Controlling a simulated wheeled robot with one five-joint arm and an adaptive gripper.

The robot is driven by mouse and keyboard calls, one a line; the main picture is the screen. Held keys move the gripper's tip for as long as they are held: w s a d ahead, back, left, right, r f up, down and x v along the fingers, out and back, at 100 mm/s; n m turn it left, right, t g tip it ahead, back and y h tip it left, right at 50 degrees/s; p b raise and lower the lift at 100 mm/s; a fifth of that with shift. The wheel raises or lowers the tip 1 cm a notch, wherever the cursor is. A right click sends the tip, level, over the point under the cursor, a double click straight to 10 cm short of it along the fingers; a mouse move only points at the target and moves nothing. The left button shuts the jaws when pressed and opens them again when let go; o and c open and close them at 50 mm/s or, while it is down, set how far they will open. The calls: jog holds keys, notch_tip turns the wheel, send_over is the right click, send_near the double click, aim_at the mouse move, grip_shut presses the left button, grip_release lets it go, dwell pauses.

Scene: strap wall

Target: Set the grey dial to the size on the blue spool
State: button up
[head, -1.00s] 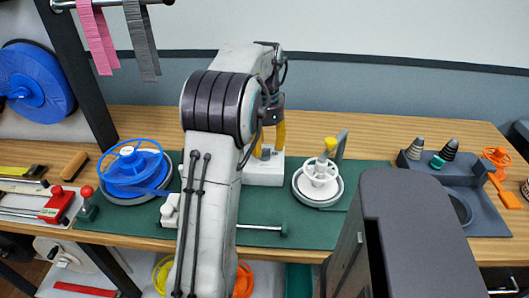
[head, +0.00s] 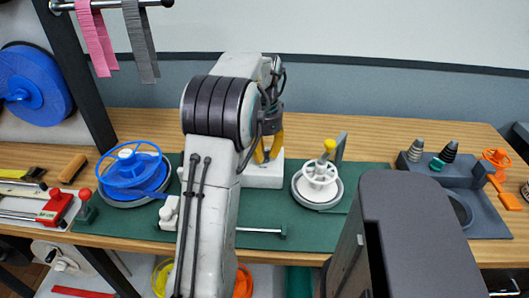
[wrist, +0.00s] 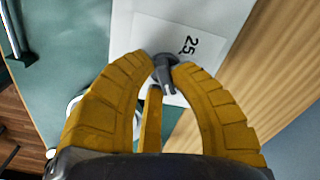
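My gripper (head: 267,160) is over the white box (head: 262,176) at the back of the green mat. In the wrist view its yellow fingertips (wrist: 164,68) close in on the grey dial (wrist: 165,75) from both sides and appear to touch it. Part of the dial is hidden by the fingers. A white label (wrist: 182,45) beside it reads "25", seen sideways. The blue spool (head: 130,178) lies on a round base on the left of the mat, under a spoked blue wheel. No size on it can be read from here.
A white spool with a yellow knob (head: 318,179) stands right of the box. A grey tray (head: 480,200) with cones is at the far right. Red-handled tools (head: 55,206) lie at the left. My arm hides the middle of the mat.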

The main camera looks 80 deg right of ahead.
grip_shut()
jog(key=shift+n+p, duration=0.3)
jog(key=shift+n, duration=0.1)
jog(key=n+p, duration=0.1)
jog(key=n, duration=0.2)
jog(key=shift+r+p, duration=0.1)
jog(key=shift+p, duration=0.3)
jog(key=n+p, duration=0.2)
jog(key=n, duration=0.2)
jog(key=shift+s+d, duration=0.1)
jog(key=shift+d, duration=0.05)
jog(key=n+p, duration=0.1)
jog(key=n, duration=0.6)
jog(key=n+p, duration=0.1)
jog(key=n, duration=0.2)
jog(key=shift+d+n+p, duration=0.2)
jog(key=shift+n+p, duration=0.1)
jog(key=n, duration=0.5)
jog(key=shift+f+p, duration=0.2)
jog(key=shift+p, duration=0.2)
jog(key=shift+n, duration=0.4)
